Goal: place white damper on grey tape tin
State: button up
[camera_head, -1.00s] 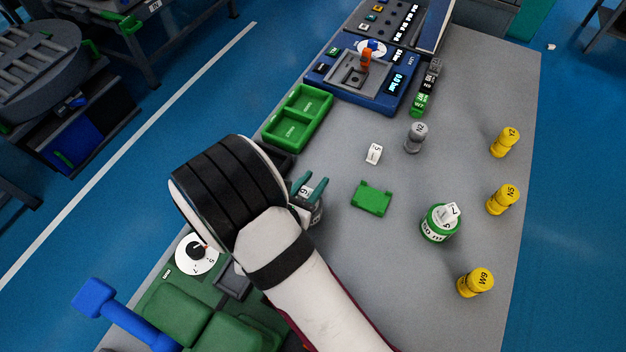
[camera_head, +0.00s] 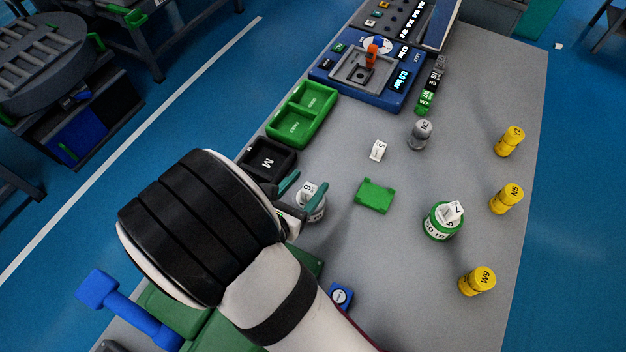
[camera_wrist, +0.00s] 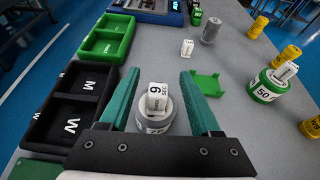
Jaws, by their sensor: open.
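A white block marked 9 SEC (camera_wrist: 157,98), apparently the white damper, sits on top of a round grey tin (camera_wrist: 152,121) in the wrist view. The head view shows the same block (camera_head: 307,190) and tin (camera_head: 316,211). My gripper (camera_wrist: 160,75) is open. Its teal fingers extend on either side of the block and tin, with visible gaps to the block. The lower part of the tin is partly hidden by my gripper in both views.
A black two-part tray (camera_wrist: 84,94) and green tray (camera_wrist: 106,38) lie left. A green holder (camera_head: 374,196), white block marked 5 (camera_head: 377,150), grey cylinder (camera_head: 420,134) and green tin topped by a white block (camera_head: 441,224) stand right. Several yellow cylinders (camera_head: 506,199) line the right edge.

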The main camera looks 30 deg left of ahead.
aim_at(307, 193)
notch_tip(307, 193, up, 5)
jog(key=shift+f, duration=0.1)
jog(key=shift+d, duration=0.1)
jog(key=w+d+r+m+g+h, duration=0.1)
jog(key=d+r+m+g+h, duration=0.2)
jog(key=d+m, duration=0.65)
jog(key=d+r+m+g+h, duration=0.2)
jog(key=d+m+g+h, duration=0.4)
jog(key=d, duration=0.7)
jog(key=s+d+m+g+y, duration=0.2)
jog(key=s+d+m+g, duration=0.2)
jog(key=s+d+m, duration=0.5)
jog(key=s+a+m+y, duration=0.3)
jog(key=m+y, duration=0.1)
jog(key=m, duration=0.4)
jog(key=s+a+r+m+y, duration=0.1)
jog(key=s+a+m+y, duration=0.2)
jog(key=m, duration=0.6)
jog(key=shift+a+r+g+y, duration=0.35)
jog(key=shift+a+y, duration=0.25)
jog(key=shift+y, duration=0.2)
